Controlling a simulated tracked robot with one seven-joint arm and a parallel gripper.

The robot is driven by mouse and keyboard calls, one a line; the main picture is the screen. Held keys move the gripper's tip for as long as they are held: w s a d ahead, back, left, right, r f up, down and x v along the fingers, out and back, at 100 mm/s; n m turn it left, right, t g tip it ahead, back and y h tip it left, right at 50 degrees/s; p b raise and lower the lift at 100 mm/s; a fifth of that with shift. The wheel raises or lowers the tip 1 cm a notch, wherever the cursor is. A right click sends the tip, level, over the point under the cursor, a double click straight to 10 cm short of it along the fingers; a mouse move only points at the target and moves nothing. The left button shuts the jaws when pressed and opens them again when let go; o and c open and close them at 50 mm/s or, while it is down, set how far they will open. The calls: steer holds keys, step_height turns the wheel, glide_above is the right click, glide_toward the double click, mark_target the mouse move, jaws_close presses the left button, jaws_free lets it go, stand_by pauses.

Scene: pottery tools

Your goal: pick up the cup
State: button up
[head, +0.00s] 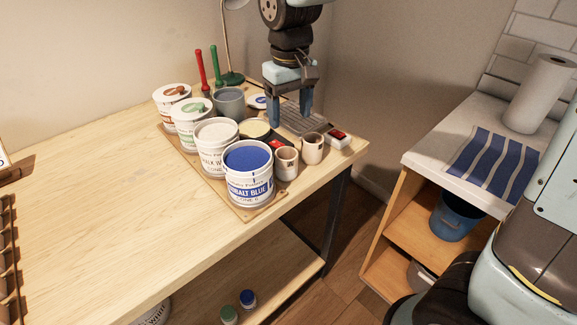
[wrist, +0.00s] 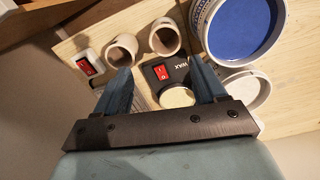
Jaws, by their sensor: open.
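Two small, pale cups stand side by side near the front right corner of the wooden table. One cup (head: 312,150) is beside the white switch box; it also shows in the wrist view (wrist: 121,50). The other cup (head: 287,165) is closer to the blue tub and shows in the wrist view too (wrist: 165,40). My gripper (head: 288,122) points down behind the cups in the head view, with its two blue fingers apart and nothing between them. In the wrist view, the gripper (wrist: 160,70) has both cups beyond its fingertips.
A cobalt blue tub (head: 249,187) and other white tubs (head: 217,155) crowd close to the cups on a board. A white box with a red switch (head: 338,140) and a black wax warmer (wrist: 158,77) are nearby. The table's left part (head: 110,200) is clear.

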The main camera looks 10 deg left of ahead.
mark_target(287, 164)
steer(key=f, duration=0.9)
steer(key=shift+a, duration=0.3)
steer(key=shift+a+f, duration=0.15)
steer(key=shift+f, duration=1.15)
steer(key=shift+a+f, duration=0.1)
steer(key=shift+f, duration=1.2)
steer(key=c, duration=0.8)
